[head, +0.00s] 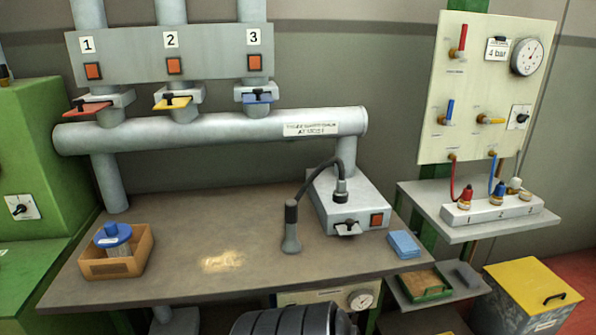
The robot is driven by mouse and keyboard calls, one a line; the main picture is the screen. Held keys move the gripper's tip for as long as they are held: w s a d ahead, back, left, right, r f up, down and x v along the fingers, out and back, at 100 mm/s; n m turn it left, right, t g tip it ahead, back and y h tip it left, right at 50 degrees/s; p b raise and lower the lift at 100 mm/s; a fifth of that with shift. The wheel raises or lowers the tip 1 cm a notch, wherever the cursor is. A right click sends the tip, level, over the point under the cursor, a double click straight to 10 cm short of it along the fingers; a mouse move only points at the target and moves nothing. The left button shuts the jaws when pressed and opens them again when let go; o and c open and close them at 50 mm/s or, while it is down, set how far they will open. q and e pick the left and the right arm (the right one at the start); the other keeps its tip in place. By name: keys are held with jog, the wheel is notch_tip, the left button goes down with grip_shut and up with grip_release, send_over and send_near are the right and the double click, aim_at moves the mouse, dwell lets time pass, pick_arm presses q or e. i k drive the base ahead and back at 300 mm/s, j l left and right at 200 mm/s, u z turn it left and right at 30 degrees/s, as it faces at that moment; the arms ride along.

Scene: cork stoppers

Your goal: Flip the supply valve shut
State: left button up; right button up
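A pale panel (438,135) at the right carries several small lever valves. A round gauge (526,57) sits at the panel's upper right, next to a "4 bar" card (496,52). The small labels by the levers are too blurred to read, so I cannot tell which is the supply valve. Neither of my grippers is in view.
Below the panel, a shelf (420,194) holds a pale block with several coloured fittings, fed by red and blue hoses. The workbench (180,230) holds a wooden box (143,259), a grey device (363,206) and a blue block (404,244). A yellow-lidded bin (535,283) stands lower right.

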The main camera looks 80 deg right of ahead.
aim_at(447, 122)
jog(key=z, duration=3.9)
